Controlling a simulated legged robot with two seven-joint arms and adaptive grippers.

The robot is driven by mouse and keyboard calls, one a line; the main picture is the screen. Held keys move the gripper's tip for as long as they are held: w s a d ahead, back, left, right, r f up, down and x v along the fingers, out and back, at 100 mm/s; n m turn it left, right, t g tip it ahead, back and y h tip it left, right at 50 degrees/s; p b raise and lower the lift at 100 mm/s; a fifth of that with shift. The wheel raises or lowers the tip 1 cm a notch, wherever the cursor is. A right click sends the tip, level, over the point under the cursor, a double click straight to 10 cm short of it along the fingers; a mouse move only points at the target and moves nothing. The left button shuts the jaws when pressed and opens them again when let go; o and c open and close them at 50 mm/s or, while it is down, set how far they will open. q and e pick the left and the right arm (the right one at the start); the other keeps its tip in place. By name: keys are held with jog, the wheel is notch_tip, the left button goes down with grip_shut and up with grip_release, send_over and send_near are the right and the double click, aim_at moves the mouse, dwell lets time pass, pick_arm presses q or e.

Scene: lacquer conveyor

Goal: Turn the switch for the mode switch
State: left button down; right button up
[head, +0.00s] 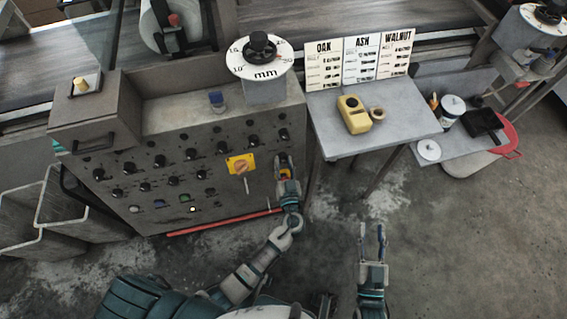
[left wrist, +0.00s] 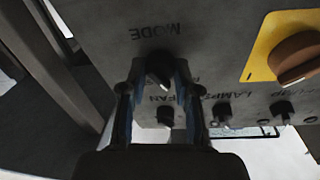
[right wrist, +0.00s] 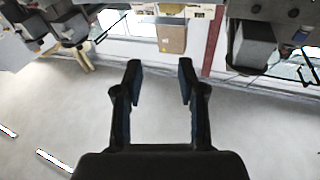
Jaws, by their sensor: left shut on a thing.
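The mode switch is a dark knob with a pale pointer (left wrist: 158,82) on the grey panel, next to an upside-down MODE label (left wrist: 156,31) in the left wrist view. My left gripper (left wrist: 160,78) is shut on it, one finger on each side. In the head view my left gripper (head: 284,161) is at the right end of the control panel (head: 160,205) and hides the mode switch. My right gripper (head: 373,232) is open and empty above the floor, right of the cabinet; its spread fingers also show in the right wrist view (right wrist: 160,82).
The fan knob (left wrist: 165,116) is close to the left fingers. A yellow plate with an orange rotary switch (head: 241,165) is left of the gripper. A red bar (head: 222,222) runs along the cabinet's bottom. A small table (head: 375,140) stands to the right.

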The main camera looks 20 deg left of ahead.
pick_arm(q)
jog(key=m+p, duration=0.1)
jog(key=m, duration=0.1)
jog(key=m+h+p, duration=0.1)
jog(key=m, duration=0.2)
jog(key=m+h+p, duration=0.1)
jog(key=m+p, duration=0.1)
jog(key=m, duration=0.1)
jog(key=shift+a+r, duration=0.1)
jog(key=shift+r, duration=0.3)
jog(key=shift+f+m+g+h+p, duration=0.15)
jog(key=shift+m+g+h+p, duration=0.25)
jog(key=shift+m+p, duration=1.4)
pick_arm(e)
jog(key=s+d+f+g+h, duration=0.1)
jog(key=s+d+f+g, duration=0.2)
jog(key=s+f+g, duration=0.3)
jog(key=s+d+f+g+h, duration=0.2)
jog(key=s+f+g, duration=0.5)
jog(key=shift+d+h+b, duration=0.3)
jog(key=shift+d+b, duration=0.1)
pick_arm(q)
jog(key=shift+m, duration=0.4)
pick_arm(e)
jog(key=shift+f, duration=0.15)
